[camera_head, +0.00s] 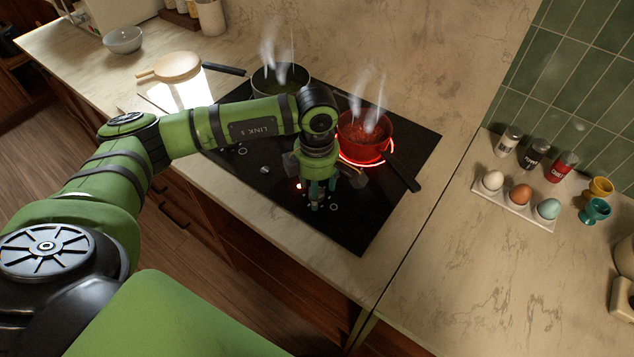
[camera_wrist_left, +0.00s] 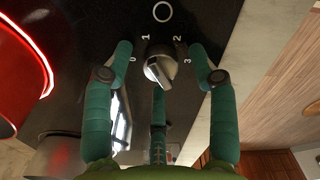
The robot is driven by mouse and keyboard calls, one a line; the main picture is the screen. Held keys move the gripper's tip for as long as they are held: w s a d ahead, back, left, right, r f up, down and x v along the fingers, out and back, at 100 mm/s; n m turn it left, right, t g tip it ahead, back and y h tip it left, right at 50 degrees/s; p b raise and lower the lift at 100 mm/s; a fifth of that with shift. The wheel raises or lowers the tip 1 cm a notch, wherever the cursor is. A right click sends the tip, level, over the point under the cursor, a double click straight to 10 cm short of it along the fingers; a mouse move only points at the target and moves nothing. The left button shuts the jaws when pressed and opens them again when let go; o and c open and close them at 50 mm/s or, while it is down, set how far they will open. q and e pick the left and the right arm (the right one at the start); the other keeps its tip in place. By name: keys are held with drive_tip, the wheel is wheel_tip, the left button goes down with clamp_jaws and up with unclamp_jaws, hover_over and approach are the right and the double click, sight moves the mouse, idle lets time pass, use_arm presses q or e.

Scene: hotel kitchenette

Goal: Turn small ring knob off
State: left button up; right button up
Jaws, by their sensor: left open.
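The small ring knob (camera_wrist_left: 160,68) is a silver knob on the black cooktop, with the marks 0, 1, 2 and 3 around it and a ring symbol (camera_wrist_left: 162,11) beside it. I cannot tell exactly which mark it points to. My left gripper (camera_wrist_left: 160,52) is open, with its green fingers around the knob; a gap shows between the side fingers and the knob. In the head view the left gripper (camera_head: 318,198) points down over the cooktop's front part and hides the knob. My right gripper is not in view.
A steaming red pot (camera_head: 362,146) with a black handle stands on a glowing red ring, close behind the gripper. A dark steaming pot (camera_head: 270,78) stands at the back left of the cooktop (camera_head: 405,150). An egg tray (camera_head: 515,208) and spice jars stand to the right.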

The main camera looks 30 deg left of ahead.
use_arm(q)
drive_tip(key=shift+f, duration=0.1)
drive_tip(key=c, duration=1.2)
drive_tip(key=shift+o, duration=0.2)
drive_tip(key=shift+f+n+b, duration=0.15)
drive_tip(key=shift+n+b, duration=0.95)
drive_tip(key=shift+b, duration=0.05)
drive_tip(key=n+b, duration=0.2)
drive_tip(key=shift+n, duration=0.3)
drive_tip(key=n+b, duration=0.2)
drive_tip(key=n, duration=0.1)
drive_tip(key=shift+n, duration=0.3)
drive_tip(key=shift+n+b, duration=0.9)
drive_tip(key=shift+n, duration=0.7)
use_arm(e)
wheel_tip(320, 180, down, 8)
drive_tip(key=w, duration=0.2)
use_arm(q)
drive_tip(key=shift+n, duration=0.3)
